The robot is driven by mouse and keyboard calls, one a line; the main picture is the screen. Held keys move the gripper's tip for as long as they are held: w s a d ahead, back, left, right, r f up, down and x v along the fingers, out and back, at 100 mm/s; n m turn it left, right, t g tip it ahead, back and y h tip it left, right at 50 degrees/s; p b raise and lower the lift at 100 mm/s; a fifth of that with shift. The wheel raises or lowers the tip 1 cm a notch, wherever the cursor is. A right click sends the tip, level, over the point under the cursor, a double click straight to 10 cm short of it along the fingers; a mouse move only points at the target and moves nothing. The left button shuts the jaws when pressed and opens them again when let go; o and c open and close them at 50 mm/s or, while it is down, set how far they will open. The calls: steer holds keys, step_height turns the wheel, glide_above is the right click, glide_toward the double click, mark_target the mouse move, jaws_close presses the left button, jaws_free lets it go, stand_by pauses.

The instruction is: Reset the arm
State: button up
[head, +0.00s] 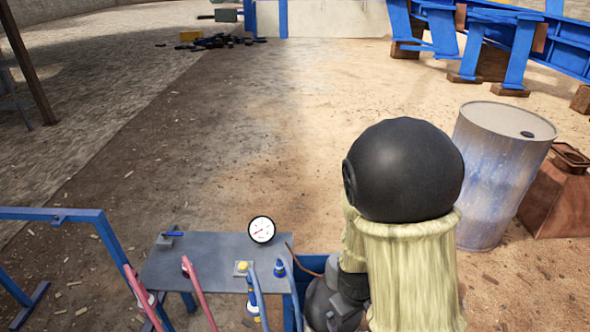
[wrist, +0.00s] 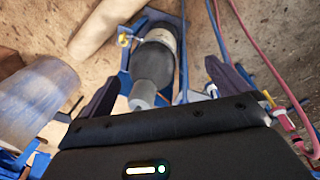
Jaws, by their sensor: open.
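My arm stands at the right of the head view, with a black rounded joint and a pale yellowish sleeve. The dark parts low beside the sleeve look like part of my arm, and I cannot make out the fingers there. In the wrist view my gripper (wrist: 165,72) shows two dark fingers spread apart. A dark cylinder with a grey end (wrist: 155,65) on a blue frame shows between them, seen from above. I see nothing held. Whether the fingers touch the cylinder is not clear.
A grey bench (head: 210,262) carries a round gauge (head: 262,230), a yellow button (head: 242,267) and red hoses (head: 198,292). A blue rail (head: 55,214) stands left. A worn drum (head: 500,170) and a rusty box (head: 560,195) stand right. Open ground lies beyond the bench.

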step_height(320, 180, up, 13)
steer(key=s+d+m+t+y+p, duration=0.1)
steer(key=s+m+p, duration=0.1)
steer(key=m, duration=0.4)
steer(key=shift+s+d+f, duration=0.15)
steer(key=shift+s+d, duration=0.2)
steer(key=shift+s, duration=0.1)
